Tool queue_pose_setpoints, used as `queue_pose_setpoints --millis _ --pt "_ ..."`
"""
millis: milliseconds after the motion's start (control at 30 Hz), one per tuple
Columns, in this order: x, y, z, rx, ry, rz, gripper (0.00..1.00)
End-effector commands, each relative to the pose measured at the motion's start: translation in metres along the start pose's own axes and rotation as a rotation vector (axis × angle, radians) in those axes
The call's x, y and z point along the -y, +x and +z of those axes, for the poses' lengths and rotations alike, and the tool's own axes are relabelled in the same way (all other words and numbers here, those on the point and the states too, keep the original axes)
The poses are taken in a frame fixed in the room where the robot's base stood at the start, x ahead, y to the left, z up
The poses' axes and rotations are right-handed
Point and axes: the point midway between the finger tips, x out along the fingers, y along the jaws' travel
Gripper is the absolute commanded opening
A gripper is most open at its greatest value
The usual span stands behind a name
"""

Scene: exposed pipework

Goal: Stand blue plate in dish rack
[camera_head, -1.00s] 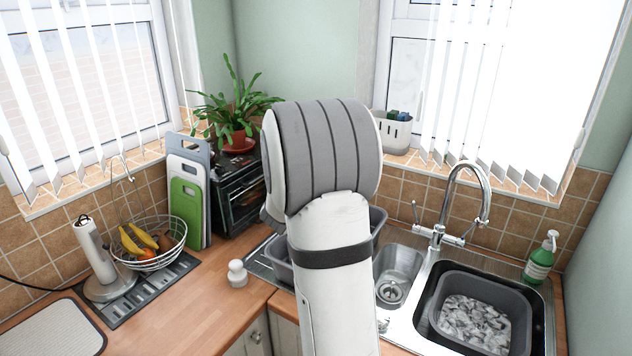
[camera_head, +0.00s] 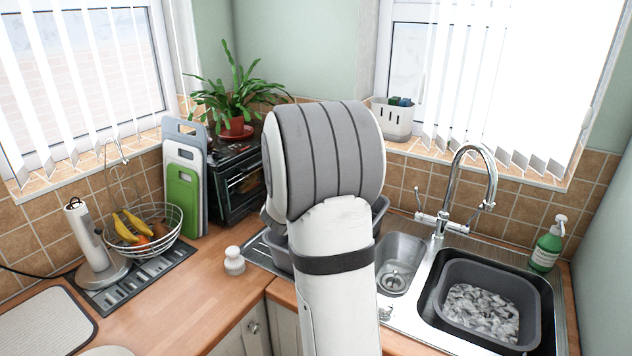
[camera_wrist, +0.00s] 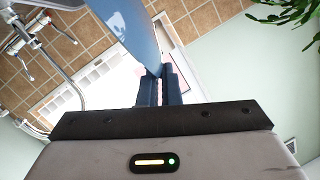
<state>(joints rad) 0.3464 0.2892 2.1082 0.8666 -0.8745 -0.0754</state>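The blue plate (camera_wrist: 128,28) shows at the top of the wrist view, seen nearly edge-on with a pale glare on it. My gripper (camera_wrist: 160,82) has its dark fingers close together at the plate's lower edge and appears shut on it. In the head view my own arm hides the gripper and the plate. A dark grey rack or tub (camera_head: 277,252), likely the dish rack, stands on the drainer behind my arm. Only its left side and right corner (camera_head: 379,212) show; its inside is hidden.
The steel sink has a small bowl (camera_head: 398,262), a tall tap (camera_head: 466,190) and a grey basin (camera_head: 487,300). A white shaker-like pot (camera_head: 234,261) stands left of the drainer. Chopping boards (camera_head: 184,190), a fruit basket (camera_head: 150,232) and a potted plant (camera_head: 236,112) stand farther left.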

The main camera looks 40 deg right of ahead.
Motion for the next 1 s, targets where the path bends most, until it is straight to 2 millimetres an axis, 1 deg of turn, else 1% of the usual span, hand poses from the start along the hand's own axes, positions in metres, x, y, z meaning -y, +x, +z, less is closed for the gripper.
queue_pose_setpoints --millis 33,700,1000 --pt "-0.003 0.001 0.006 -0.002 0.0 -0.001 0.0" --pt "-0.023 0.007 0.048 -0.001 0.0 -0.002 0.0" --pt "-0.029 0.009 0.06 -0.001 0.0 -0.003 0.0"
